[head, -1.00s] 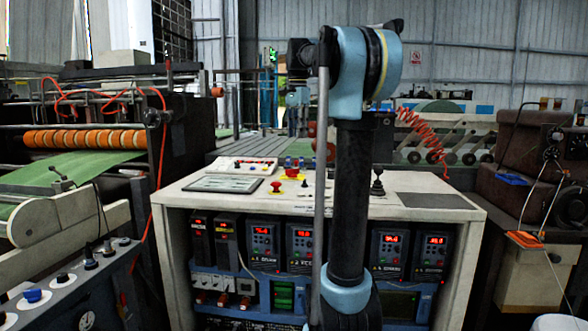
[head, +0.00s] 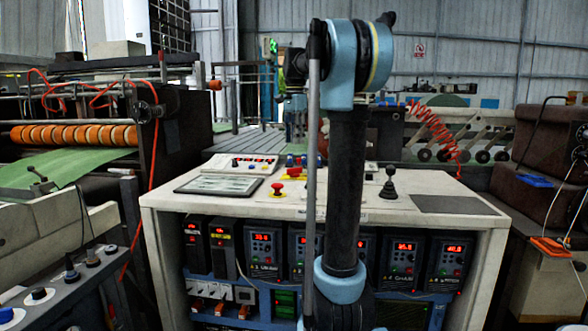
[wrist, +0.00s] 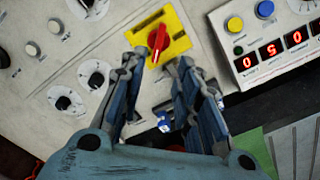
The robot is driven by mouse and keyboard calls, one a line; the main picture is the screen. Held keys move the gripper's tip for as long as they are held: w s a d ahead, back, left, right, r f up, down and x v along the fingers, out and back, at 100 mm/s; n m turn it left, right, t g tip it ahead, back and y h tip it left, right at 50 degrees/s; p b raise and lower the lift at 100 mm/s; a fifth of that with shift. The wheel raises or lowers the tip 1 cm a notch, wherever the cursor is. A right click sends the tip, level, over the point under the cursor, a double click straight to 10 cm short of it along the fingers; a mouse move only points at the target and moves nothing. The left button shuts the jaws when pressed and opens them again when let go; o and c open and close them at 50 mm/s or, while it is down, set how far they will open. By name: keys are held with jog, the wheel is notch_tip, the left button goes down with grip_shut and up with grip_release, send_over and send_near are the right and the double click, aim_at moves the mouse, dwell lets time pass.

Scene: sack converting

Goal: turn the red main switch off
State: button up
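The red main switch (wrist: 158,41) is a red rotary handle on a yellow plate (wrist: 178,44), at the top middle of the wrist view. Its handle lies nearly upright in the picture, its lower end leaning slightly left. My gripper (wrist: 158,62) is open, with one blue-grey finger at the lower left of the switch and the other at its lower right. Nothing shows between the fingers but the panel and the handle's lower end. I cannot tell the height gap or any contact.
Black knobs (wrist: 97,80) lie left of the plate, and a box with red digits (wrist: 272,50) lies right. In the head view, the console (head: 160,201) carries a red mushroom button (head: 277,187) and a black joystick (head: 389,184). Roller machinery (head: 75,135) stands left.

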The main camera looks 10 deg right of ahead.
aim_at(295, 172)
notch_tip(295, 172, down, 12)
jog(key=shift+r, duration=0.2)
dwell(0.4)
grip_shut()
